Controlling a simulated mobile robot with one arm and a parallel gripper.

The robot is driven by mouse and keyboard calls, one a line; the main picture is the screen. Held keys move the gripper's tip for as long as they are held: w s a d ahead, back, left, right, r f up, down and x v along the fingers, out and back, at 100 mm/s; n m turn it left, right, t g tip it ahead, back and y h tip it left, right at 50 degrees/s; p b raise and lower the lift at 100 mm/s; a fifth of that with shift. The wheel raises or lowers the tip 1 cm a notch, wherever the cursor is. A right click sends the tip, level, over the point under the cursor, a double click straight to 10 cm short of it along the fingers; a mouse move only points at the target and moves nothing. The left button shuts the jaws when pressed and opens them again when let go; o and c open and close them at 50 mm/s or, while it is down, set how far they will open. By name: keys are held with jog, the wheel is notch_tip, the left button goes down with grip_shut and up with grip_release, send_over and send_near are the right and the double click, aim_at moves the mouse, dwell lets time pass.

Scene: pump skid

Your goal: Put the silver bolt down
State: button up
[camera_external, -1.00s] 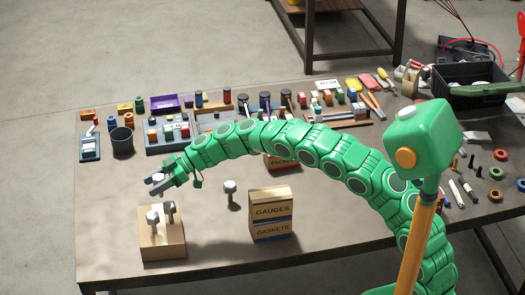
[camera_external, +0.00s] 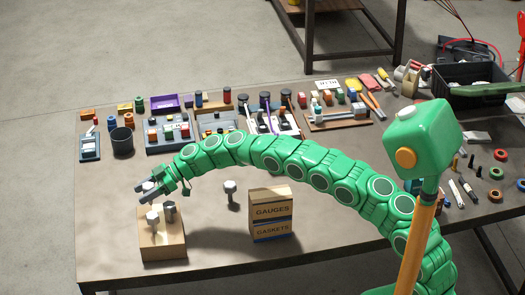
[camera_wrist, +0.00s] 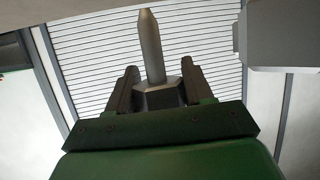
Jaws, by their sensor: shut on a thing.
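My gripper (camera_external: 146,192) is shut on a silver bolt (camera_wrist: 155,75). In the wrist view the bolt's hex head sits between the two dark fingers, and its plain tapered shank points away from the gripper. In the external view the held bolt is small and partly hidden by the fingers. It is in the air above the back left of a wooden block (camera_external: 163,248). Two other bolts stand in the block, a light one (camera_external: 152,217) and a darker one (camera_external: 168,208). Another grey bolt (camera_external: 230,187) stands on the table, right of the block.
A box marked gauges and gaskets (camera_external: 270,222) stands right of the lone bolt. A dark cup (camera_external: 122,141) stands behind the gripper. Several trays and small parts line the back of the table (camera_external: 105,225). The tabletop left of the block is clear.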

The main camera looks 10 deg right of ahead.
jog(key=shift+w+a+f, duration=0.15)
jog(key=shift+a+f, duration=0.05)
jog(key=shift+f, duration=1.65)
jog(key=shift+f, duration=0.1)
jog(key=o, duration=0.8)
jog(key=shift+w+d+r, duration=0.1)
jog(key=shift+d+r, duration=0.2)
jog(key=shift+d, duration=0.05)
jog(key=shift+v, duration=5.6)
